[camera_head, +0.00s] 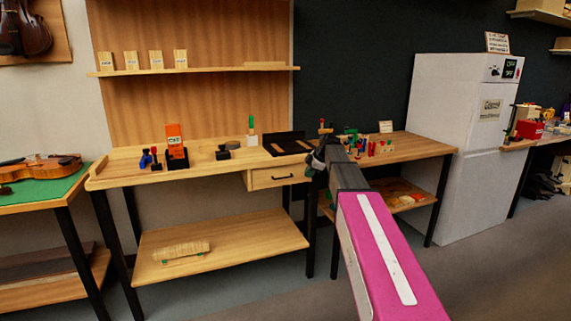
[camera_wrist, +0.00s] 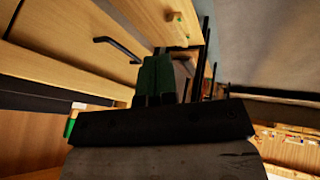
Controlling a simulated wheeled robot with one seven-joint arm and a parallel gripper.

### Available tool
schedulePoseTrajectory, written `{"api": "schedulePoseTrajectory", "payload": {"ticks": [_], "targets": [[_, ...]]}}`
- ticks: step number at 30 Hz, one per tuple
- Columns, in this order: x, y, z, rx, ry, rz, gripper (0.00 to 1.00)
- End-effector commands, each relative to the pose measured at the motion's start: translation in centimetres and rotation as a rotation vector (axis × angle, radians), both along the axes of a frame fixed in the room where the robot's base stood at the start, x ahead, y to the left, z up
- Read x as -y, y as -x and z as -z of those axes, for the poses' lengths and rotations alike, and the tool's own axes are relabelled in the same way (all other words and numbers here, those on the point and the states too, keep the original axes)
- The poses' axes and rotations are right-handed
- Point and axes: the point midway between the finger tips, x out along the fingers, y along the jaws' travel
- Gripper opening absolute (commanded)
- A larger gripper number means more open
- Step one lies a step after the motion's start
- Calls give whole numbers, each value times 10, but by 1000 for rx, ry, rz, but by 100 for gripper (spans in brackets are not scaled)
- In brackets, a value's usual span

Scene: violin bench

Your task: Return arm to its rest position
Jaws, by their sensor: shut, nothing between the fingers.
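My arm (camera_head: 375,235), with its pink link nearest the head camera, reaches forward from the lower right toward the workbench (camera_head: 200,172). My gripper (camera_head: 316,163) is at its far end, in front of the gap between the drawer and the right-hand table, and is small and partly hidden by the arm. In the wrist view the dark fingers (camera_wrist: 156,78) are together with nothing between them. The drawer front with its black handle (camera_wrist: 118,48) is close beyond them in that view. I cannot tell the exact gap to the bench.
A black tray (camera_head: 286,145) and an orange-and-black stand (camera_head: 176,148) are on the bench. Clamps and small parts crowd the right-hand table (camera_head: 415,148). A white cabinet (camera_head: 448,150) stands right of it. A violin (camera_head: 40,168) lies at left. The floor (camera_head: 490,275) at right is clear.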

Motion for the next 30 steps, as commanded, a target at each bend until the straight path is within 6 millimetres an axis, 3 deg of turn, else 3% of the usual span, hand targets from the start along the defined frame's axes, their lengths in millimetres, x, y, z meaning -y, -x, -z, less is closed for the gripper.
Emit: {"api": "schedulePoseTrajectory", "payload": {"ticks": [1, 6, 15, 21, 24, 30], "targets": [[-1, 24, 22, -48, 0, 65, 0], [3, 90, 93, -225, 12, 368, 0], [13, 221, 195, -466, 63, 954, 0], [23, 304, 239, -548, 98, 1322, 0], [27, 332, 251, -564, 109, 1455, 0], [31, 355, 261, -569, 116, 1583, 0]]}}
